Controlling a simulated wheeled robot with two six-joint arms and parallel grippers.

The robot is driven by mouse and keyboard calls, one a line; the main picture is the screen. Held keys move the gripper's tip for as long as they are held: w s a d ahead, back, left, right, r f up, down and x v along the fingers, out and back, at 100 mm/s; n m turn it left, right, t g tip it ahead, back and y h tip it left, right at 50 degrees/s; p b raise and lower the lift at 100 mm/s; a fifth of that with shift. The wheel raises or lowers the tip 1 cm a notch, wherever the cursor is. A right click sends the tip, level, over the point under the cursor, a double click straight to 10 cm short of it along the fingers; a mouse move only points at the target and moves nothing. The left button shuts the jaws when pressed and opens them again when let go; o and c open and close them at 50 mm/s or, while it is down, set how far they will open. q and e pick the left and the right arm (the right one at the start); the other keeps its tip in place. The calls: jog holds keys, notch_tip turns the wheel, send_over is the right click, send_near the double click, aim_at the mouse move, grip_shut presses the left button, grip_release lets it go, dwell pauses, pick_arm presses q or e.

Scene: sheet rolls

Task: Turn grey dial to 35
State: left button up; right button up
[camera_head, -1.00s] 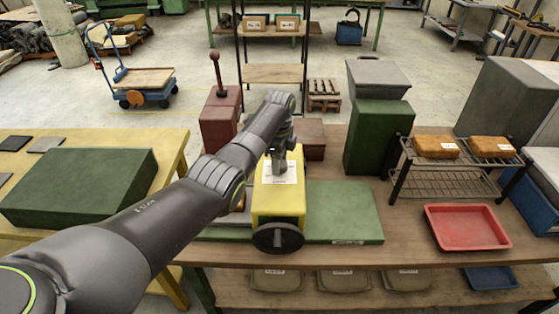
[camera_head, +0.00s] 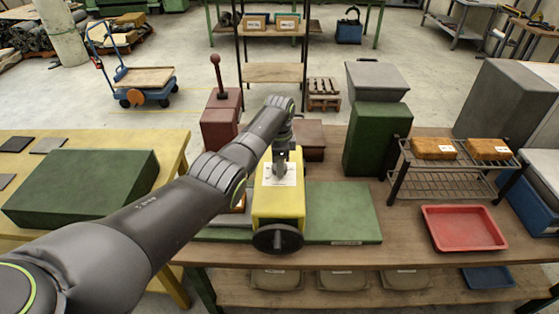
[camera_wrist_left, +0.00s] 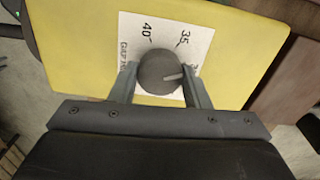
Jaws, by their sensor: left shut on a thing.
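The yellow machine (camera_head: 277,205) stands on a green board on the workbench, with a white scale card (camera_head: 282,175) on its top. In the left wrist view the card (camera_wrist_left: 135,45) reads 40 and 35, and a further number is mostly hidden by a finger. The round grey dial (camera_wrist_left: 160,72) sits between my left gripper's (camera_wrist_left: 160,82) two fingers, which are shut on its sides. The dial's light pointer line points right, beyond 35 toward the partly hidden number. My left gripper (camera_head: 280,173) comes down onto the machine's top in the head view. My right gripper is out of view.
A black handwheel (camera_head: 277,238) is on the machine's front. A dark red box with a lever (camera_head: 220,120) stands behind left, a green box (camera_head: 375,140) behind right. A wire rack (camera_head: 450,183) and red tray (camera_head: 463,228) are farther right.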

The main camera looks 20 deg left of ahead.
pick_arm(q)
jog(key=n+p, duration=0.1)
jog(key=n, duration=0.2)
jog(key=shift+r+n, duration=0.15)
jog(key=shift+n, duration=0.15)
jog(key=shift+n+p, duration=0.3)
jog(key=shift+n, duration=1.4)
jog(key=o, duration=1)
